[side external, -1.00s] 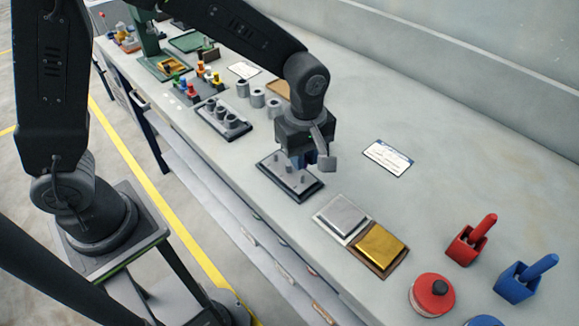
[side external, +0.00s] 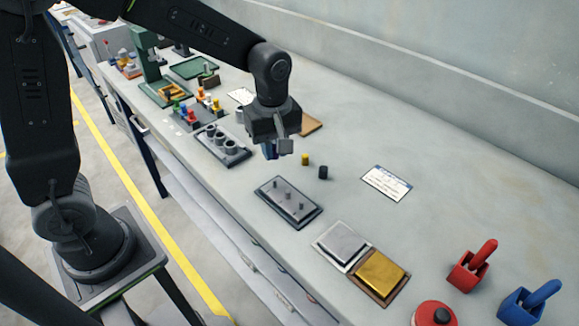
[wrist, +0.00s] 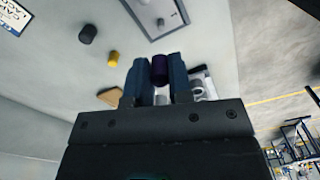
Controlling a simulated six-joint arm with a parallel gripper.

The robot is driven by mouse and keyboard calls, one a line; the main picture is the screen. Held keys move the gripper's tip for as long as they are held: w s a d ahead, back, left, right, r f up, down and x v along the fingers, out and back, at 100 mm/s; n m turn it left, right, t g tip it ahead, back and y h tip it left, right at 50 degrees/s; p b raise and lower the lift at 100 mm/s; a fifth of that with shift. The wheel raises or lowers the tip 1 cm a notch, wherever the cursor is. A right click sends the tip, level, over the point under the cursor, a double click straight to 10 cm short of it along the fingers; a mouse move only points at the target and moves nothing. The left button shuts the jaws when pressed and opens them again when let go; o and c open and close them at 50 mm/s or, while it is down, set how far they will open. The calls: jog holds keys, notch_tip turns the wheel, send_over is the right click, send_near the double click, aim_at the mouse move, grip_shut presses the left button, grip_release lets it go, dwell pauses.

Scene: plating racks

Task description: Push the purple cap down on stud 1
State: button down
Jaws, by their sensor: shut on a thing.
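My gripper (side external: 271,152) is in the air behind and left of the dark stud plate (side external: 267,195) in the side view. In the wrist view my gripper (wrist: 160,78) is shut on the purple cap (wrist: 160,70), which sits between its two blue fingers. The cap is hard to make out in the side view. The plate carries several short grey studs, one of them (side external: 288,196) near its middle; I cannot tell which is stud 1. Part of the plate also shows at the top of the wrist view (wrist: 148,22). The cap is apart from the plate.
A yellow cylinder (side external: 305,159) and a black cylinder (side external: 323,172) stand behind the plate. A rack with grey rings (side external: 240,156) is to the left. A silver block (side external: 342,243) and a gold block (side external: 381,272) lie to the right. A label card (side external: 387,183) lies flat.

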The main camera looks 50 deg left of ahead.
aim_at(275, 180)
jog(key=shift+a, duration=0.1)
dwell(0.3)
jog(key=shift+f, duration=2.85)
jog(key=shift+m, duration=0.4)
jog(key=shift+f, duration=1.65)
jog(key=c, duration=1)
grip_release()
jog(key=shift+o, duration=0.2)
notch_tip(275, 180, up, 14)
jog(key=shift+f, duration=0.1)
